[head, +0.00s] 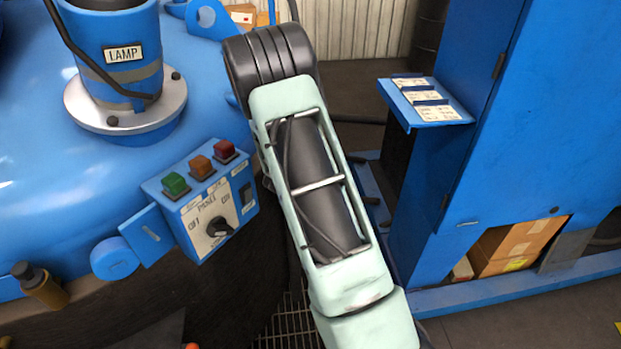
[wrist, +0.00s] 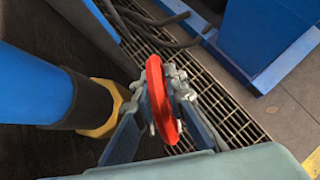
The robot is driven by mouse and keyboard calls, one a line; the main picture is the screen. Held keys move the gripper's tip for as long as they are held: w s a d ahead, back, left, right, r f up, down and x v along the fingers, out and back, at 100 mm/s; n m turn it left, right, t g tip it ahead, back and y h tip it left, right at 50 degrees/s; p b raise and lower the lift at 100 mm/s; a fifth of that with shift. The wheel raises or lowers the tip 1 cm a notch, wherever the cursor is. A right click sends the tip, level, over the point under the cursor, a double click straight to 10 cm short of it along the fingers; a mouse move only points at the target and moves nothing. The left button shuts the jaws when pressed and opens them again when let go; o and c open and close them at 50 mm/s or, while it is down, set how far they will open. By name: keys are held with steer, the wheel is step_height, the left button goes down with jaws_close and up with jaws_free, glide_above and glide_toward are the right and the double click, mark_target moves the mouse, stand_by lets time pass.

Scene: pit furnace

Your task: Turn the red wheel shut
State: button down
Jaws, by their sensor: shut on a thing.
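The red wheel (wrist: 156,90) shows nearly edge-on in the middle of the wrist view, as a narrow upright red rim. My gripper (wrist: 160,112) has one finger on each side of the rim and is shut on it. Part of the wheel's hub and stem is hidden behind the rim and the fingers. In the head view my pale green arm reaches down past the bottom edge, so my gripper is out of that picture.
A blue pipe with a yellow collar (wrist: 103,110) lies close left of my gripper. Floor grating (wrist: 230,108) is beneath. The head view shows a control box (head: 207,200) left of my arm and a blue cabinet (head: 540,120) with a small shelf (head: 460,115) right.

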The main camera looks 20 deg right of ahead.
steer(key=shift+g+y+p, duration=0.5)
steer(key=shift+g+p, duration=0.1)
steer(key=shift+p, duration=0.8)
steer(key=shift+f, duration=0.15)
steer(key=c, duration=2)
jaws_free()
steer(key=shift+o, duration=0.2)
steer(key=v, duration=1.2)
steer(key=shift+d, duration=0.15)
